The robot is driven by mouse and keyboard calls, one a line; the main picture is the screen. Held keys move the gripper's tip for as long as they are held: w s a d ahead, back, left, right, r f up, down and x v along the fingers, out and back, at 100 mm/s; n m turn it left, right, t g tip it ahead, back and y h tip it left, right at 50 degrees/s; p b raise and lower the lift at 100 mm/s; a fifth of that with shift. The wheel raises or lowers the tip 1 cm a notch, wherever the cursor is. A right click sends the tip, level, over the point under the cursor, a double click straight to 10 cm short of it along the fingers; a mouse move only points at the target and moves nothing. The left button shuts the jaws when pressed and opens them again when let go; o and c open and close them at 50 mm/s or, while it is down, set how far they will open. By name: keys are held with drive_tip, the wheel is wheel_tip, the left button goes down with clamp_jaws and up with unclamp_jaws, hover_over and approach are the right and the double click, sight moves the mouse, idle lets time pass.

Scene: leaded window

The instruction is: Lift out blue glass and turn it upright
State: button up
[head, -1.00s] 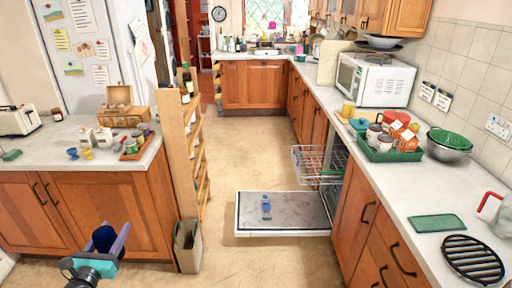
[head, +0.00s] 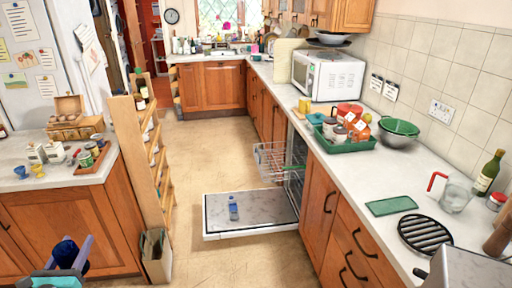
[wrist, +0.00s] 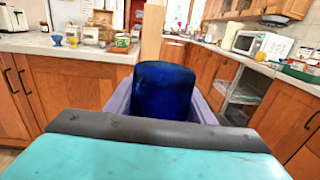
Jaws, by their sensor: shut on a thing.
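The dark blue glass (head: 66,252) is between the jaws of my gripper (head: 70,256), low at the bottom left of the head view. In the wrist view the blue glass (wrist: 163,90) fills the middle, with pale purple fingers on both sides. My gripper is shut on it and holds it in the air, clear of the counters. I cannot tell which end of the glass is its mouth. The open dishwasher has its door (head: 270,222) lowered and its wire rack (head: 270,160) pulled out, right of my gripper.
The right counter (head: 345,185) holds a green tray (head: 345,143), a clear jug (head: 455,195) and a black round rack (head: 425,235). A narrow wooden shelf (head: 135,150) stands by the left counter (head: 55,190). Floor between is clear.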

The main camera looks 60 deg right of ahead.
drive_tip(key=s+d+r+m+g+h+p, duration=0.1)
drive_tip(key=s+d+r+m+g+p, duration=0.2)
drive_tip(key=d, duration=1.1)
drive_tip(key=s+d+r+m+g+h+p, duration=0.1)
drive_tip(key=s+d+m+g, duration=0.4)
drive_tip(key=d, duration=0.9)
drive_tip(key=s+d+r+m+g+h+p, duration=0.1)
drive_tip(key=s+d+g+p, duration=0.3)
drive_tip(key=d, duration=1)
drive_tip(key=s+d+r+m+g+y+p, duration=0.1)
drive_tip(key=s+d+g, duration=0.3)
drive_tip(key=s+d, duration=0.5)
drive_tip(key=s+d+r+m+g+y+p, duration=0.2)
drive_tip(key=s+d+m+g+y, duration=0.1)
drive_tip(key=s+d, duration=0.6)
drive_tip(key=s+d+r+m+g+y+p, duration=0.1)
drive_tip(key=s+d+m+g, duration=0.3)
drive_tip(key=s+d, duration=0.5)
drive_tip(key=s+r+g+y, duration=0.1)
drive_tip(key=s, duration=0.6)
drive_tip(key=shift+d+p, duration=0.35)
drive_tip(key=shift+m, duration=0.4)
